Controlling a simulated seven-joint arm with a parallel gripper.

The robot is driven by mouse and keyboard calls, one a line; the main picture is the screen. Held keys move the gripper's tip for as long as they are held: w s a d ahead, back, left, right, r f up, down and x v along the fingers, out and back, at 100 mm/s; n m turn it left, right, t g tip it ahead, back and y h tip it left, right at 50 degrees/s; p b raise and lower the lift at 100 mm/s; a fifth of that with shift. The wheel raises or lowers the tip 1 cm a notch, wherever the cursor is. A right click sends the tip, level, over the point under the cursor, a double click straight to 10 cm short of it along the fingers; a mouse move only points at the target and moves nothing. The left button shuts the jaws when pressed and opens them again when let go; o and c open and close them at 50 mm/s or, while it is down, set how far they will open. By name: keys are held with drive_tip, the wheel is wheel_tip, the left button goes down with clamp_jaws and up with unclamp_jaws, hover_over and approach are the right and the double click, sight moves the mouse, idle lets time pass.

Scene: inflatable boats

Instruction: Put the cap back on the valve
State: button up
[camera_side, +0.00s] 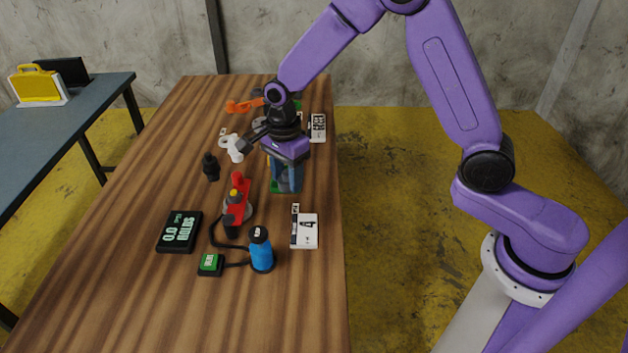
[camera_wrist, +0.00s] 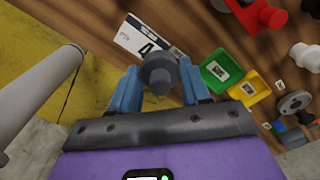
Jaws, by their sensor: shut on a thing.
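My gripper (camera_side: 286,182) is shut on a dark grey round piece (camera_wrist: 160,72) with a short stub. It may be the cap. In the wrist view it sits between my blue fingertips. In the side view my fingers point down near the table's right edge and mostly hide it. A red fitting with a yellow top (camera_side: 237,203) stands on the table, in front of and left of my gripper. Its red part shows at the top of the wrist view (camera_wrist: 266,16). I cannot tell for sure which part is the valve.
A card marked 4 (camera_side: 306,232), a blue bottle (camera_side: 261,253), a black display (camera_side: 180,232) and a green-faced box (camera_side: 210,264) lie nearer the camera. A white piece (camera_side: 234,148) and a black piece (camera_side: 210,166) stand left. Green (camera_wrist: 214,72) and yellow (camera_wrist: 243,86) trays lie beside my fingers.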

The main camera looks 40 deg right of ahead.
sight(233, 192)
drive_tip(key=w+a+n, duration=0.1)
drive_tip(key=w+a, duration=0.1)
drive_tip(key=w, duration=0.2)
drive_tip(key=w+a+n, duration=0.1)
drive_tip(key=w+a, duration=0.1)
drive_tip(key=w, duration=0.2)
drive_tip(key=w+a+n, duration=0.1)
drive_tip(key=w+a, duration=0.1)
drive_tip(key=w, duration=0.3)
drive_tip(key=shift+a+r, duration=0.15)
drive_tip(key=shift+a, duration=0.2)
drive_tip(key=shift+f, duration=3.15)
drive_tip(key=shift+f, duration=0.2)
drive_tip(key=o, duration=1.6)
drive_tip(key=shift+r, duration=0.15)
drive_tip(key=shift+r, duration=3.4)
clamp_jaws()
